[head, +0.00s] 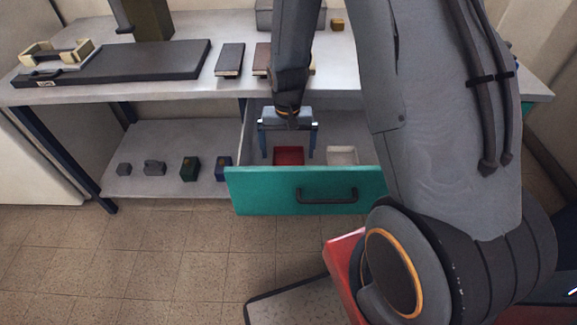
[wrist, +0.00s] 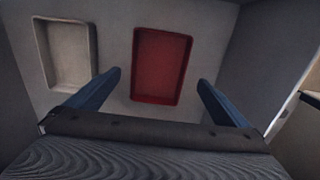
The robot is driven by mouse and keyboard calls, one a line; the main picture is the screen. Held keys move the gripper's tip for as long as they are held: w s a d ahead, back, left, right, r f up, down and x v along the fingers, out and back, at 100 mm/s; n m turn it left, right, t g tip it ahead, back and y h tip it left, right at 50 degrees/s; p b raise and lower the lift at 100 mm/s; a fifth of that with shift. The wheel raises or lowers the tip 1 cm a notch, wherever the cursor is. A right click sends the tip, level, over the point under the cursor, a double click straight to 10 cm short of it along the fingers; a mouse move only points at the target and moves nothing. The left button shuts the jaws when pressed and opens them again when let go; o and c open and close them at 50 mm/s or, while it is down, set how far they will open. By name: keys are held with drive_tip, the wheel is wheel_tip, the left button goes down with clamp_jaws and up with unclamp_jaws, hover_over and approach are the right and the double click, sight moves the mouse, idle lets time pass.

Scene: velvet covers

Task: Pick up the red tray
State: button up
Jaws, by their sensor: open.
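The red tray (head: 289,155) lies flat inside the open drawer, behind its green front (head: 260,190). In the wrist view the red tray (wrist: 161,65) shows whole, a shallow rectangle with a raised rim. My gripper (head: 288,152) points down into the drawer, with its two blue fingers on either side of the tray in the head view. In the wrist view my gripper (wrist: 160,82) is open and empty, and the tray lies between and beyond the fingertips. I cannot tell the exact height of the fingertips above the tray.
A white tray (head: 342,155) lies in the drawer beside the red one. The drawer walls enclose both. Above is the worktop (head: 190,88) with dark books (head: 230,60) and a dark slab (head: 120,64). Several small objects stand on the lower shelf (head: 150,135) at left.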

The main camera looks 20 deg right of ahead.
sight(289, 159)
drive_tip(key=shift+s+d+f, duration=0.1)
drive_tip(key=shift+d+f, duration=0.05)
drive_tip(key=shift+f, duration=2.1)
drive_tip(key=c, duration=1.2)
drive_tip(key=shift+o, duration=0.2)
